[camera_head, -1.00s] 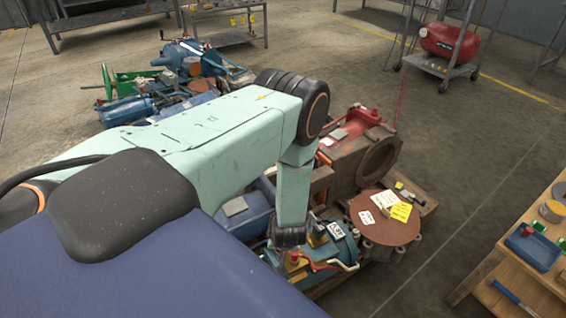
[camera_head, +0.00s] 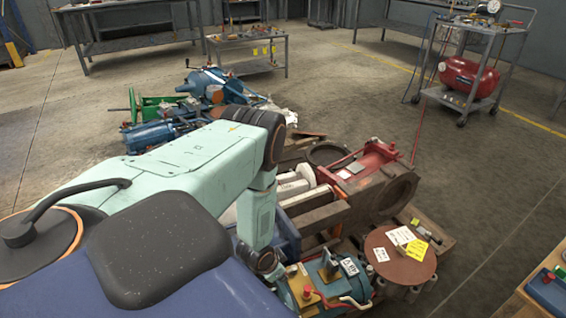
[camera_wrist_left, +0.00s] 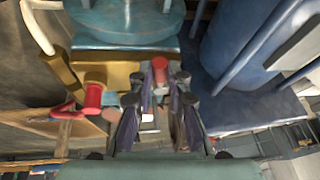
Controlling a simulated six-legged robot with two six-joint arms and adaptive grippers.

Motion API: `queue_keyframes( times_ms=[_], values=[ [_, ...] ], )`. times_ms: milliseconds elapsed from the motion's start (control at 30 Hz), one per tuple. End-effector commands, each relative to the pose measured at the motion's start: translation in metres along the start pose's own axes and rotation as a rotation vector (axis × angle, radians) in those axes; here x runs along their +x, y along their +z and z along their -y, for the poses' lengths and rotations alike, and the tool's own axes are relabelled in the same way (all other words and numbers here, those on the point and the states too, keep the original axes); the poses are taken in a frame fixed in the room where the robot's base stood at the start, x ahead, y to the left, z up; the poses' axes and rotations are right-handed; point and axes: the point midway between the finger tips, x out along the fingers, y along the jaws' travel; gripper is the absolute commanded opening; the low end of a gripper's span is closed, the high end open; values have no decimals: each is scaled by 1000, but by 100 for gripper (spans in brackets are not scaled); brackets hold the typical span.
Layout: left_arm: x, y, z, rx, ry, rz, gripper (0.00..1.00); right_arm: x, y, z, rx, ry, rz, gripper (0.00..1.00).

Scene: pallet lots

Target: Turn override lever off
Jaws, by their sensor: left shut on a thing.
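A blue machine (camera_head: 335,278) with brass blocks, a red knob (camera_head: 308,292) and a red-and-white curved handle stands low in front of me. My left arm reaches down to its left side; its fingers are hidden in the head view. In the left wrist view, my left gripper (camera_wrist_left: 158,108) has its dark fingers on either side of a red-capped lever (camera_wrist_left: 160,74), shut on it. The contact itself is partly hidden by the fingers. A second red knob (camera_wrist_left: 93,96) on brass and a red-tipped handle (camera_wrist_left: 65,110) are left of the fingers. My right gripper is out of view.
A round brown cover (camera_head: 398,262) with tags sits right of the machine. A rusty casting (camera_head: 375,200) lies behind it. A wooden bench (camera_head: 545,290) is at the lower right. A cart (camera_head: 462,100) with a red tank stands far back.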

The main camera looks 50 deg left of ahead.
Motion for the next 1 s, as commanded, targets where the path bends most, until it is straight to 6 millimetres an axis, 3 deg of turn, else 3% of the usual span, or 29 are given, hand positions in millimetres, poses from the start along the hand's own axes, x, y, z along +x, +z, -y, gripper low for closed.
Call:
queue_keyframes(
  times_ms=[400, 933, 967, 1000],
  values=[
    [2, 0, 9, 157, 64, -21, 0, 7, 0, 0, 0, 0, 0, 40],
    [2, -1, 10, 178, 73, -25, 0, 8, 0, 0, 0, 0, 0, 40],
    [2, -1, 10, 178, 72, -25, 17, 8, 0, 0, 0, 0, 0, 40],
    [2, -2, 10, 178, 72, -25, 21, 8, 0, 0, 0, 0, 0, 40]
  ],
)
